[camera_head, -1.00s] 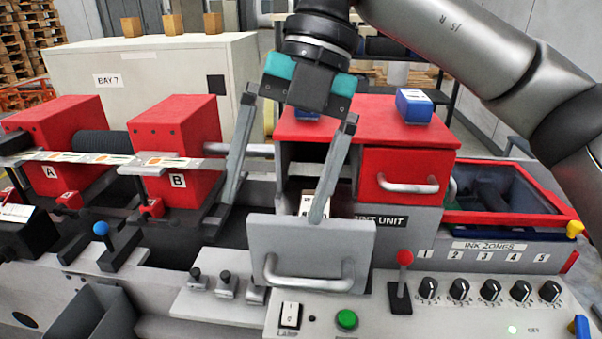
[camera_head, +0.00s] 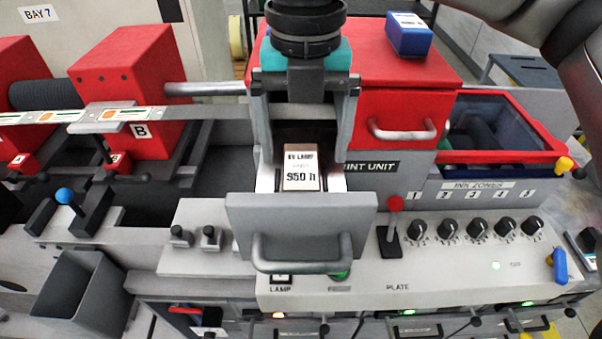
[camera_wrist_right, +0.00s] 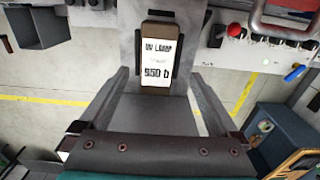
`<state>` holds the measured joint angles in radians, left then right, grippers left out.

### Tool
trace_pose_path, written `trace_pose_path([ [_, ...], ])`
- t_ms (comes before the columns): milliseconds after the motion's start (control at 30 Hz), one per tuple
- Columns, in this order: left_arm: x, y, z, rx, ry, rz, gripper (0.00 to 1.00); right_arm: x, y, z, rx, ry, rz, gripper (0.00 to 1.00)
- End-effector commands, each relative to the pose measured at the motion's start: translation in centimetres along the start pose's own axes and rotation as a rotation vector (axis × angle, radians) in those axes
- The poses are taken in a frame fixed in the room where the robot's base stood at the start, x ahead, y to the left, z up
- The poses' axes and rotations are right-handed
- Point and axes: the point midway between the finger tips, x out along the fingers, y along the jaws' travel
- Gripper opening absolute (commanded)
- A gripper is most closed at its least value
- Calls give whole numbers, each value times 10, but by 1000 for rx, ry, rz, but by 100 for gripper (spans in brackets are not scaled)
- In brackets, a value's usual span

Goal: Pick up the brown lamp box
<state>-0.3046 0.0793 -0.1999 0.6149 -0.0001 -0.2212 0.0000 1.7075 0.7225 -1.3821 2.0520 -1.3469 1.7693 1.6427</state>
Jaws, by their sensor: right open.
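The brown lamp box (camera_head: 301,171) stands in the pulled-out grey drawer (camera_head: 290,213) of the print unit, with a white label reading "UV LAMP 950 h". In the right wrist view the box (camera_wrist_right: 157,52) shows its brown edges around the label. My right gripper (camera_head: 304,157) is open above the drawer, pointing down, with one finger to each side of the box in the picture. In the right wrist view the open fingers (camera_wrist_right: 160,75) reach toward the box; I see no contact. My left gripper is not in view.
The red print unit housing (camera_head: 405,100) rises behind the drawer, with a blue box (camera_head: 409,34) on top. The drawer handle (camera_head: 303,255) juts forward over the control panel. A red-knobbed lever (camera_head: 392,222) stands right of the drawer. Red block B (camera_head: 125,90) is at left.

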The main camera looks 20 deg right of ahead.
Motion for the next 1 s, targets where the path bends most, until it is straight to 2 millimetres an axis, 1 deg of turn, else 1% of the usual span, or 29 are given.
trace_pose_path([
  [167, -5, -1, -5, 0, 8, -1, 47, 11, 1, 0, -1, 3, -1, 98],
  [333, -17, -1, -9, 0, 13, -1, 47, 35, 3, 3, -1, 4, -2, 98],
  [400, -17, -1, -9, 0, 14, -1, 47, 45, 3, 3, -1, 3, -1, 98],
  [500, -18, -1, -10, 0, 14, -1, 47, 54, 4, 3, -1, 1, 0, 98],
  [733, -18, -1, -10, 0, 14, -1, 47, 56, 4, 3, -1, 0, 1, 98],
  [767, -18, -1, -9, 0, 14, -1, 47, 56, 4, 3, -1, 0, 1, 96],
  [1000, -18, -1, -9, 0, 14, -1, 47, 56, 4, 3, 0, 0, 2, 69],
])
